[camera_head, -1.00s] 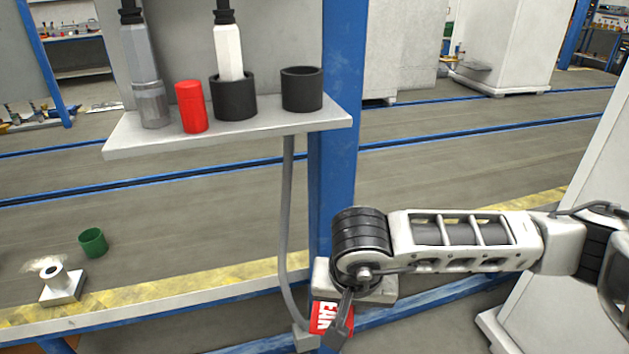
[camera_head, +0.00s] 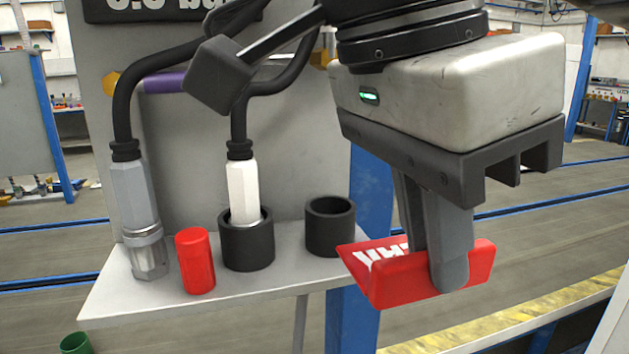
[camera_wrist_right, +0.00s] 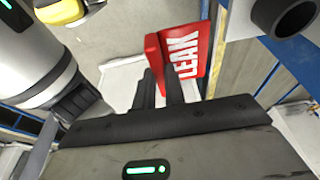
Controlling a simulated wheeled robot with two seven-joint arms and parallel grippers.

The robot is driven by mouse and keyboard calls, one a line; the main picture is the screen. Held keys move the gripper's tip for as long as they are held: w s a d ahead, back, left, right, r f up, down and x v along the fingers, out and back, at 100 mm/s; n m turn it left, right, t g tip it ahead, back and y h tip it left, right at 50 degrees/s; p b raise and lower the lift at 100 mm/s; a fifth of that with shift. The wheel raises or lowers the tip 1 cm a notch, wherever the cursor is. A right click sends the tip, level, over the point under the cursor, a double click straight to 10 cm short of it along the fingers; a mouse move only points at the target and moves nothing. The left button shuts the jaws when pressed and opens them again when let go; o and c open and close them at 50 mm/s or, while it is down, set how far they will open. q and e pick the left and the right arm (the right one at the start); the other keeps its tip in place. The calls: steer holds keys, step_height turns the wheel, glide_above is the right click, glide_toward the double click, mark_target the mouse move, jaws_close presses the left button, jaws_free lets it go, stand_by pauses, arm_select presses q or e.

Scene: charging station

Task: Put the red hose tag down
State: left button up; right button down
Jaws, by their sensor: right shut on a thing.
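The red hose tag (camera_head: 385,283) with white lettering is held between the fingers of my right gripper (camera_head: 440,262), to the right of the grey shelf and in front of the blue post. In the right wrist view the tag (camera_wrist_right: 185,50) reads "LEAK" and sits at the tips of the right gripper (camera_wrist_right: 160,92). The fingers are shut on it, and the tag hangs in the air, apart from the shelf (camera_head: 130,302). My left gripper cannot be made out in the head view.
On the shelf stand a grey hose coupling (camera_head: 143,215), a red cylinder (camera_head: 195,262), a white coupling (camera_head: 242,190) in a black cup (camera_head: 247,248), and an empty black cup (camera_head: 330,232). A green cup (camera_head: 76,344) is low at left. The shelf's front strip is bare.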

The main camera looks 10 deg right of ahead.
steer(key=w+p, duration=0.1)
steer(key=w, duration=0.4)
steer(key=w+p, duration=0.1)
steer(key=w, duration=0.4)
steer(key=w+p, duration=0.1)
steer(key=w, duration=0.5)
steer(key=shift+a, duration=0.25)
steer(key=shift+w+f, duration=0.3)
steer(key=shift+f, duration=0.25)
arm_select(q)
steer(key=shift+s+a+r, duration=0.1)
steer(key=shift+a+r, duration=0.1)
steer(key=shift+r, duration=0.45)
arm_select(e)
steer(key=shift+f, duration=0.25)
steer(key=shift+f, duration=0.1)
steer(key=shift+s+f+b, duration=0.1)
steer(key=shift+f+b, duration=0.2)
steer(key=shift+f, duration=0.1)
arm_select(q)
steer(key=shift+s+f, duration=0.2)
arm_select(e)
steer(key=c, duration=1.5)
jaws_free()
steer(key=shift+r, duration=0.1)
